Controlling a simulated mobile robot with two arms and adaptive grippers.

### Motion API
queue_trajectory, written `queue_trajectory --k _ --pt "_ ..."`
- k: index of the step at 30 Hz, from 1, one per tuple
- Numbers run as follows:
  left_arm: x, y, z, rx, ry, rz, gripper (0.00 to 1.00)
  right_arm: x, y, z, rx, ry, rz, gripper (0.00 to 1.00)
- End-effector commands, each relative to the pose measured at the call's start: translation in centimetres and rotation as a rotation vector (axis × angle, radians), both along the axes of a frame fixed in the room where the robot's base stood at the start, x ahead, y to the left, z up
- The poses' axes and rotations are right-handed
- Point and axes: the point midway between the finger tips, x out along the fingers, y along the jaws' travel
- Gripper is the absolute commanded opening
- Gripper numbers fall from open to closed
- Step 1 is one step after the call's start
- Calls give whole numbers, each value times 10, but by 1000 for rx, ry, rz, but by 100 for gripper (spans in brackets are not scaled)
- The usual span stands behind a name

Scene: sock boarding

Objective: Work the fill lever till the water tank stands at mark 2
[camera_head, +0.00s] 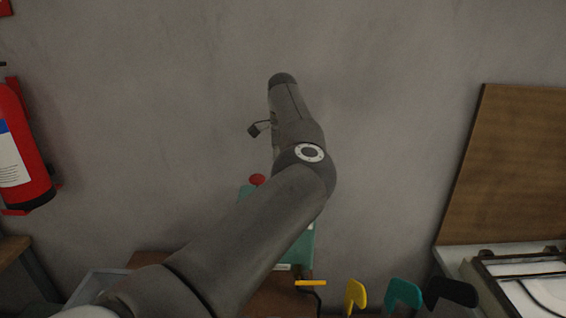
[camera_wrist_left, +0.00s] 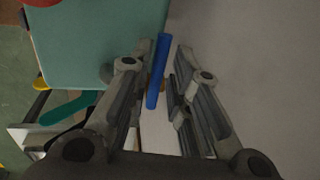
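A teal box (camera_head: 302,248) stands low against the wall, mostly hidden behind my left arm. A red knob (camera_head: 257,180) shows at its top left. In the left wrist view the teal box (camera_wrist_left: 95,45) fills the upper left, with a red edge (camera_wrist_left: 42,2) at the top. A slim blue bar (camera_wrist_left: 158,72) lies between the fingers of my left gripper (camera_wrist_left: 167,58), nearer the left finger. The fingers are apart; contact with the bar is unclear. In the head view only a small dark part of this gripper (camera_head: 259,129) shows. The tank's marks are not readable. My right gripper is out of view.
Yellow (camera_head: 356,295), teal (camera_head: 404,294) and black (camera_head: 450,291) paddle-shaped pieces stand at the bottom right of the head view. A fire extinguisher (camera_head: 22,150) hangs at left. A wooden board (camera_head: 515,165) rises at right. The wall around my forearm is bare.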

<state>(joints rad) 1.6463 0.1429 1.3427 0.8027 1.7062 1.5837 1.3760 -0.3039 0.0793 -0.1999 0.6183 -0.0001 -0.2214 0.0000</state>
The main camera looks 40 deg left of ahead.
Motion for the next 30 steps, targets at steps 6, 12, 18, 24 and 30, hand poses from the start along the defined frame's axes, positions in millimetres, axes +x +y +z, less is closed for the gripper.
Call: queue_trajectory --k 6,12,18,24,30 --pt "0 0 0 -2 0 2 33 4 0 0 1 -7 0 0" --pt "0 -1 1 -2 0 3 33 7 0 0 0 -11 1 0" --pt "-3 -4 27 -1 -4 2 33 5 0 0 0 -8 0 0" --pt "-10 -9 70 -1 -4 1 33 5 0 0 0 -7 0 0" --pt "-15 -14 103 -2 -2 2 33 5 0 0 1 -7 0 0"
